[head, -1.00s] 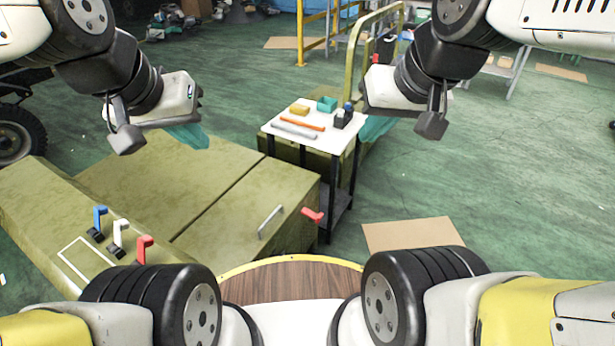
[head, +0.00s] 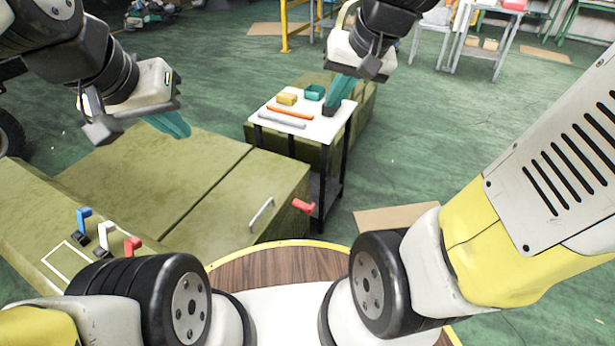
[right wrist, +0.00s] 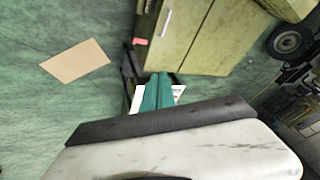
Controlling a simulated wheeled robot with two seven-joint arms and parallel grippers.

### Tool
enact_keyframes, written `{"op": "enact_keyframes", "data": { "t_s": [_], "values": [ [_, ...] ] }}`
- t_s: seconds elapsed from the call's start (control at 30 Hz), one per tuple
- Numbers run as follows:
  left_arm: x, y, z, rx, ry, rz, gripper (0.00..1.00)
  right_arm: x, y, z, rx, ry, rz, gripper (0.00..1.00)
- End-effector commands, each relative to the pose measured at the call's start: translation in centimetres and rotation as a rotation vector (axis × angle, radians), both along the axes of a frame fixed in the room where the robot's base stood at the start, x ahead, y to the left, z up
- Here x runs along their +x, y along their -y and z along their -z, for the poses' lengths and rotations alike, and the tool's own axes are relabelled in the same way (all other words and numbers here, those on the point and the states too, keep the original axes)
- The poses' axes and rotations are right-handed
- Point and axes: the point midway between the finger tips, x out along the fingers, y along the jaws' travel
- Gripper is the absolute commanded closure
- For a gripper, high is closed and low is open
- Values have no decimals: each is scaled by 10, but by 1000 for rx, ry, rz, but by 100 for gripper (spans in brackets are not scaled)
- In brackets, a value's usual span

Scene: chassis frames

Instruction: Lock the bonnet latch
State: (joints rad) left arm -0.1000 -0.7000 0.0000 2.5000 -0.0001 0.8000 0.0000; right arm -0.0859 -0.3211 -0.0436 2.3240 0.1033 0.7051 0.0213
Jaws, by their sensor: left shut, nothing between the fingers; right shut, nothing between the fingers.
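A red latch handle (head: 303,206) sticks out from the right end of the olive-green chassis body (head: 223,205), near a grey bar handle (head: 261,215). I take this red handle to be the bonnet latch; it shows small in the right wrist view (right wrist: 139,41). My left gripper (head: 178,128), with teal fingers, is shut and empty above the body's flat green top. My right gripper (head: 333,106) is shut and empty in front of or above the small white table, hiding part of it. Its teal fingers also show in the right wrist view (right wrist: 158,88), apart from the latch.
Blue (head: 83,221), white (head: 104,235) and red (head: 132,246) levers stand on the body's left part. A cardboard sheet (head: 395,217) lies on the floor.

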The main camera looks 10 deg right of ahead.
Motion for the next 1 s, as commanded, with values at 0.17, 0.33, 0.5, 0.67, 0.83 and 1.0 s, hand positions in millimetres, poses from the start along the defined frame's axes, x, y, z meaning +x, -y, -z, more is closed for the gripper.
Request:
{"op": "enact_keyframes", "data": {
  "t_s": [0.17,0.33,0.5,0.67,0.83,1.0],
  "values": [
    [0,0,0,0,0,0,100,60,-2,38,46,-88,71,100],
    [0,0,0,0,0,0,100,111,-1,87,75,-162,146,100],
    [0,0,0,0,0,0,100,155,2,150,89,-232,226,100],
    [0,0,0,0,0,0,100,186,6,221,88,-296,301,100],
    [0,0,0,0,0,0,100,204,12,303,74,-358,375,100],
    [0,0,0,0,0,0,100,209,18,370,56,-400,433,100]
  ]
}}
